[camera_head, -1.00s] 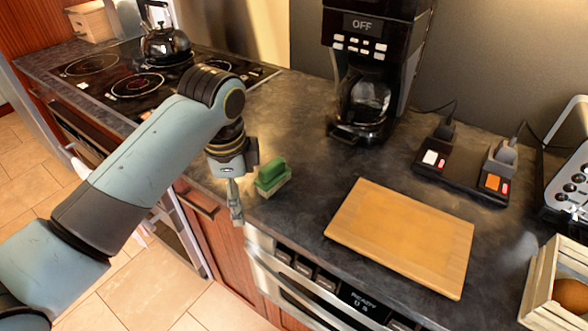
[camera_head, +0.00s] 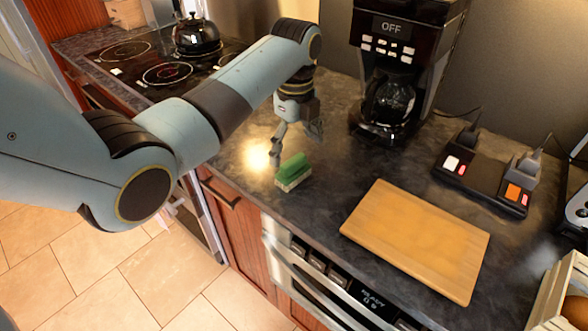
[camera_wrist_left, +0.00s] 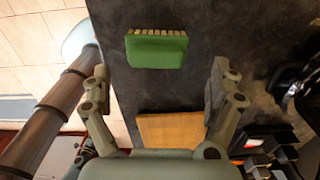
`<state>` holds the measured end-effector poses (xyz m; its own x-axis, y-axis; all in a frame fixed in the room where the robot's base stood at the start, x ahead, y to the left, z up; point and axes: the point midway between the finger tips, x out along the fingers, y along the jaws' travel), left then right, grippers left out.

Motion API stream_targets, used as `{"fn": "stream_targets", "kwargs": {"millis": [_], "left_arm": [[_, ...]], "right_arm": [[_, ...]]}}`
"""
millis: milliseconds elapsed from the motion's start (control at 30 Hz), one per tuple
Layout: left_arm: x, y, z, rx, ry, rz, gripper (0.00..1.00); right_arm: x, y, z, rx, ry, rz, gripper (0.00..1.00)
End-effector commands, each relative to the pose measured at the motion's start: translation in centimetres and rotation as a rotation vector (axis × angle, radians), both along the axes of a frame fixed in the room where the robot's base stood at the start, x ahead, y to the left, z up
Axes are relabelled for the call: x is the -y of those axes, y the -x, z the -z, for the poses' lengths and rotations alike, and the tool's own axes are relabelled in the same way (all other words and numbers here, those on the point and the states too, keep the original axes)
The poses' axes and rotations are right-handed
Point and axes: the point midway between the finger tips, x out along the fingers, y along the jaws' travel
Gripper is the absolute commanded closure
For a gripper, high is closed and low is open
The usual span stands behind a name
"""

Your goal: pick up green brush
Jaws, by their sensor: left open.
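The green brush (camera_head: 293,171) lies on the dark counter near its front edge, with pale bristles showing along its lower side. My left gripper (camera_head: 297,146) is just above and behind it in the head view, pointing down, with its fingers apart. In the left wrist view the brush (camera_wrist_left: 156,49) is ahead of the open left gripper (camera_wrist_left: 159,82), between the lines of the two fingers. Nothing is between the fingers, and I see no contact. My right gripper is in neither view.
A wooden cutting board (camera_head: 418,240) lies to the right of the brush. A coffee maker (camera_head: 388,100) stands behind, and a kettle (camera_head: 197,36) sits on the stove (camera_head: 165,74) at left. A dark power strip (camera_head: 482,180) is at right. Counter around the brush is clear.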

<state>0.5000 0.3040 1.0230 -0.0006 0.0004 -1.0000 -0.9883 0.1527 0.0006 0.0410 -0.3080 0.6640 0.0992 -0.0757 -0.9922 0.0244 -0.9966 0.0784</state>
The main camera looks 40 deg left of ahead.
Motion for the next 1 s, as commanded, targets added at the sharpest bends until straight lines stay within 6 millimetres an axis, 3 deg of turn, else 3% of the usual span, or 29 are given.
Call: {"fn": "stream_targets", "kwargs": {"millis": [233,533,1000], "left_arm": [[-0.1,0.4,3.6,-0.002,0.001,-0.001,0.08],[-0.1,0.4,4.2,0.000,0.000,-0.001,0.08],[-0.1,0.4,4.2,0.000,0.000,-0.001,0.68]], "right_arm": [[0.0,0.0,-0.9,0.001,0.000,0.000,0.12],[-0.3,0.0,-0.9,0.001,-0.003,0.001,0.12],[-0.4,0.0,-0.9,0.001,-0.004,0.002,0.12]]}}
